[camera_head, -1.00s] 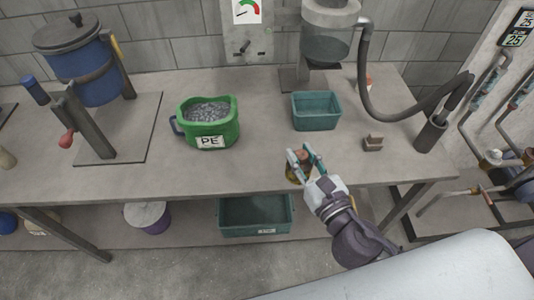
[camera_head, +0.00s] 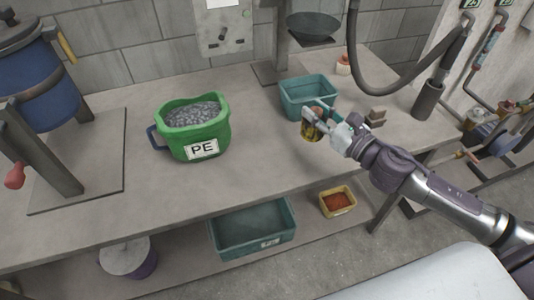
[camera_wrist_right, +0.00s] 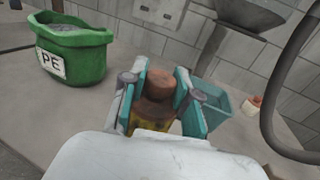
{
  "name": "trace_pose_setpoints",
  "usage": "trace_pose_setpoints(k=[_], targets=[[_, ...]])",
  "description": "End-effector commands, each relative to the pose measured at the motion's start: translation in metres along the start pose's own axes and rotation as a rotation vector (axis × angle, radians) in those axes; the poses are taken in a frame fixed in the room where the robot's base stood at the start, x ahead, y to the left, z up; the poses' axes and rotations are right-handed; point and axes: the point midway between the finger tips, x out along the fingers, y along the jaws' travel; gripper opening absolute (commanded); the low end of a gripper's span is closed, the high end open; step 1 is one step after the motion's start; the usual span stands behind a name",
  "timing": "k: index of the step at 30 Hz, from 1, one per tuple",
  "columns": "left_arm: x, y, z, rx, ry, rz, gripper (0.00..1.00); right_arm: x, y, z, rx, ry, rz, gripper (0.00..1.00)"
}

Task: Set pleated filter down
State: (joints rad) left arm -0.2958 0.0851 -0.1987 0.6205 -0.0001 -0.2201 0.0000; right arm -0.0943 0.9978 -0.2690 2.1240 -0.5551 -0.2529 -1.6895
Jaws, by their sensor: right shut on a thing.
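The pleated filter, as I take it, has a round brown top (camera_wrist_right: 160,84) and a yellowish, dark-streaked side, which shows in the head view (camera_head: 311,130). My right gripper (camera_head: 324,120) is shut on it, with a teal finger on each side in the wrist view (camera_wrist_right: 165,92). The filter is upright or nearly so, just in front of the teal bin (camera_head: 309,97). I cannot tell whether its base touches the workbench (camera_head: 255,165); the fingers and hand hide part of it. My left gripper is out of view.
A green PE tub (camera_head: 193,130) of grey pellets stands left. Brown blocks (camera_head: 376,115) and a dark upright tube (camera_head: 427,100) are to the right. A small white-and-orange item (camera_head: 343,65) stands behind the bin. The bench between tub and bin is clear.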

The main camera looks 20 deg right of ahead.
Motion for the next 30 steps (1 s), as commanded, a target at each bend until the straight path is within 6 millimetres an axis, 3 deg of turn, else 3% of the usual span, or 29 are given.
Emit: trace_pose_setpoints(k=[4, 15, 21, 30], targets=[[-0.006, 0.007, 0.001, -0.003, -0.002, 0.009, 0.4, 0.02, 0.012, -0.008, 0.007, -0.004, 0.004, 0.0], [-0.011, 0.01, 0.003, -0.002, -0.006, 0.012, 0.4, 0.083, 0.059, -0.057, 0.006, -0.001, 0.003, 0.0], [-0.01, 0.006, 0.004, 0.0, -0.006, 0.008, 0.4, 0.094, 0.068, -0.068, 0.002, 0.0, 0.003, 0.0], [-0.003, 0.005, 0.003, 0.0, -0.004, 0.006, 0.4, 0.094, 0.068, -0.105, 0.004, 0.001, 0.003, 0.0]])
